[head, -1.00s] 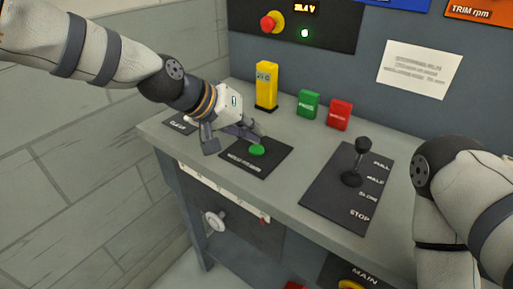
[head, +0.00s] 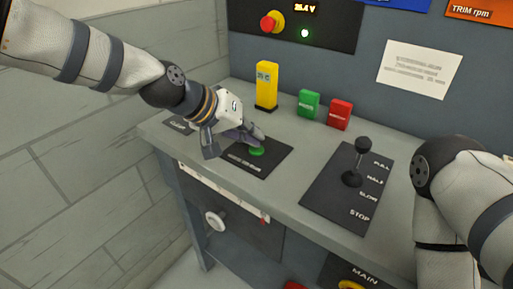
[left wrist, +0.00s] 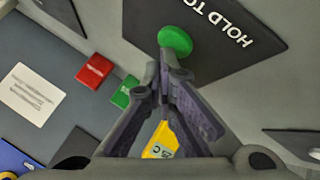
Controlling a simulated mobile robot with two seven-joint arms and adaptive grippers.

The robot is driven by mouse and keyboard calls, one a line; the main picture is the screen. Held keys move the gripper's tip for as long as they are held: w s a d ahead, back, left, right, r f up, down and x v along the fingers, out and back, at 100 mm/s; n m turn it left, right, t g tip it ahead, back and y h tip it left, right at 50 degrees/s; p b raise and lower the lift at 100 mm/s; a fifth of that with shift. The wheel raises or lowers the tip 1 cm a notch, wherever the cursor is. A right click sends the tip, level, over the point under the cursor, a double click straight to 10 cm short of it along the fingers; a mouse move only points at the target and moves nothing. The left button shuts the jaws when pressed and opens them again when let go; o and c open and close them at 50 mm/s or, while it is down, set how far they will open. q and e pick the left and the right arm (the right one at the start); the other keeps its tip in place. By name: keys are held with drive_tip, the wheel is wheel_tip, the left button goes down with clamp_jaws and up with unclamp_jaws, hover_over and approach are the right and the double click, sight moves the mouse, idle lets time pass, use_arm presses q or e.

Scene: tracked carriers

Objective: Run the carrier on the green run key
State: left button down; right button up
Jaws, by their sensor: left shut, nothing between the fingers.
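The green run key (head: 257,151) is a round green button on a black plate (head: 272,160) on the console top. It also shows in the left wrist view (left wrist: 175,40), beside lettering that begins "HOLD TO". My left gripper (head: 258,139) is shut and empty, with its fingertips right at the key and partly covering it in the head view. In the left wrist view the fingertips (left wrist: 163,62) sit at the key's near edge. I cannot tell whether they touch or press it. My right gripper is out of view; only part of that arm shows at the right.
A black lever (head: 363,145) stands on a plate marked FULL, HALF, SLOW and STOP. A yellow unit (head: 266,86), a green block (head: 308,103) and a red block (head: 339,114) stand along the back. A red knob (head: 271,23) is on the back panel.

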use_arm(q)
drive_tip(key=shift+f, duration=0.55)
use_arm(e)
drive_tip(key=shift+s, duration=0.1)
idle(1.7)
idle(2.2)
use_arm(q)
drive_tip(key=shift+r, duration=1)
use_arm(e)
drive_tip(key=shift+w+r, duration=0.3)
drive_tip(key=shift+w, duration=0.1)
use_arm(q)
drive_tip(key=shift+r+p, duration=0.9)
drive_tip(key=shift+r, duration=1.7)
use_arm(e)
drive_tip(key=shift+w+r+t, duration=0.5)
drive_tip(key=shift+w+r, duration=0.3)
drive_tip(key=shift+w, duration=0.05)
use_arm(q)
drive_tip(key=shift+f, duration=0.15)
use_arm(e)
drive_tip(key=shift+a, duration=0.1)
